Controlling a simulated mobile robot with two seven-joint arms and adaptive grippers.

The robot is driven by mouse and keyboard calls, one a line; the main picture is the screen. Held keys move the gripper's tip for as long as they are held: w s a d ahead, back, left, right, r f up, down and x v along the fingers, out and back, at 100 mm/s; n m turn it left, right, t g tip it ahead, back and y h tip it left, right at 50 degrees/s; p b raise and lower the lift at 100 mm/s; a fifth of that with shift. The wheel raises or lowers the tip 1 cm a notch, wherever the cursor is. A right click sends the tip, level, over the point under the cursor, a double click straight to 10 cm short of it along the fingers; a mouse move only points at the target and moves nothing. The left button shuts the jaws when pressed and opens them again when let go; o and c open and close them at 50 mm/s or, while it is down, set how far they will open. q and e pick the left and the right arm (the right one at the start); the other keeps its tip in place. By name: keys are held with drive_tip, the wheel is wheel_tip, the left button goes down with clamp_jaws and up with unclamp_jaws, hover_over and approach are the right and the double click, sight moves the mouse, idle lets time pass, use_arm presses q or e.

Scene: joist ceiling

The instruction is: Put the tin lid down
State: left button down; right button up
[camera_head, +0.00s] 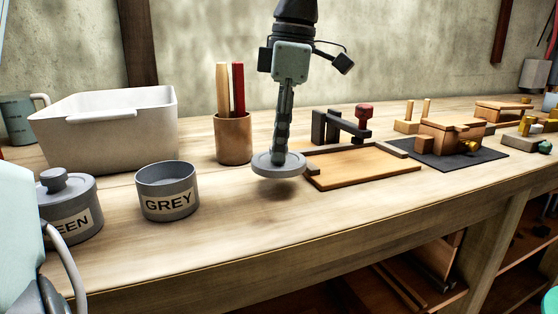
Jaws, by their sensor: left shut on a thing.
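The round grey tin lid (262,168) is in the middle of the camera_head view, held about level just above the bench top, with its shadow below it. My left gripper (279,152) points down and is shut on it from above; the fingers hide the lid's middle. An open grey tin labelled GREY (168,202) stands to the left of the lid, apart from it. A second grey tin (72,222), with a knobbed lid on and a label ending in "EEN", stands further left, partly hidden. My right gripper is not in view.
A wooden cup (233,140) with sticks stands behind and left of the lid. A wooden tray (365,168) lies close on its right. A white bin (105,138) stands at the back left. Bare bench top (300,220) lies in front of the lid.

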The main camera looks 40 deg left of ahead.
use_arm(q)
drive_tip(key=shift+f, duration=1.8)
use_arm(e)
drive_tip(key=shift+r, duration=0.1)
use_arm(q)
drive_tip(key=shift+f, duration=0.2)
drive_tip(key=c, duration=1.3)
unclamp_jaws()
drive_tip(key=shift+o, duration=0.2)
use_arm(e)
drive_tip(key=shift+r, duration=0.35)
use_arm(q)
drive_tip(key=shift+r, duration=0.1)
